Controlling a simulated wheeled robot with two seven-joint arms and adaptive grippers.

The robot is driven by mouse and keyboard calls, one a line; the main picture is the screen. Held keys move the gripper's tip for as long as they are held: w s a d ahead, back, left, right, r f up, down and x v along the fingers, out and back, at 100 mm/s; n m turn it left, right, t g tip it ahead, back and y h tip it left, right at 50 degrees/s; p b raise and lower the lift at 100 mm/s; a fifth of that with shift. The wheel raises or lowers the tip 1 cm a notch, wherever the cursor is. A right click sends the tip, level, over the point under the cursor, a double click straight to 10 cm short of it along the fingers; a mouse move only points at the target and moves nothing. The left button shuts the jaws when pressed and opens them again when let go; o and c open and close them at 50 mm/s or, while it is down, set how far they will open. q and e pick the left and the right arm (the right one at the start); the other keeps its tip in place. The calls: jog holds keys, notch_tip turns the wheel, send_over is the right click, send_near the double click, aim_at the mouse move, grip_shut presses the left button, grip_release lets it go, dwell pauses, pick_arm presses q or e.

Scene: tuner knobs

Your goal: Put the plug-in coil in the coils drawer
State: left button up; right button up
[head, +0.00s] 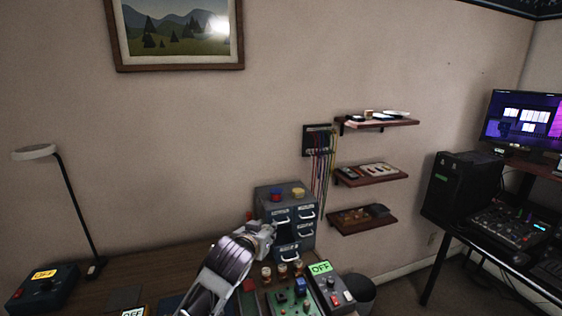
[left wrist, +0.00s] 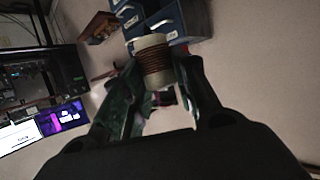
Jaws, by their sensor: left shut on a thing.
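The plug-in coil (left wrist: 153,62), a white cylinder with a brown winding, is between the fingers of my left gripper (left wrist: 158,72) in the left wrist view. My left gripper (head: 268,235) is shut on it. In the head view the gripper is at the front left of the grey-blue drawer cabinet (head: 307,229), and I cannot make out the coil there. The cabinet has several labelled drawers with pale handles. The labels are too small to read. The gripper hides part of the left column, where a dark gap shows. The cabinet also shows beyond the coil in the left wrist view (left wrist: 187,17). My right gripper is not in view.
Red, blue and yellow items (head: 297,192) are on top of the cabinet. Coloured cables (head: 322,165) hang on the wall behind it. Wall shelves (head: 370,174) are to the right.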

pick_arm(q)
jog(key=s+a+f+n+y, duration=0.1)
jog(key=s+a+f+y, duration=0.1)
jog(key=s+a+f, duration=0.4)
jog(key=s+a+f+n+y, duration=0.1)
jog(key=s+a+f+n, duration=0.15)
jog(key=a+f, duration=0.6)
jog(key=s+a+f, duration=0.2)
jog(key=s+f, duration=0.4)
jog(key=f, duration=0.1)
jog(key=shift+s+a+f+t, duration=0.3)
jog(key=shift+f, duration=0.05)
jog(key=shift+r+m, duration=0.1)
jog(key=shift+m, duration=0.15)
dwell(0.4)
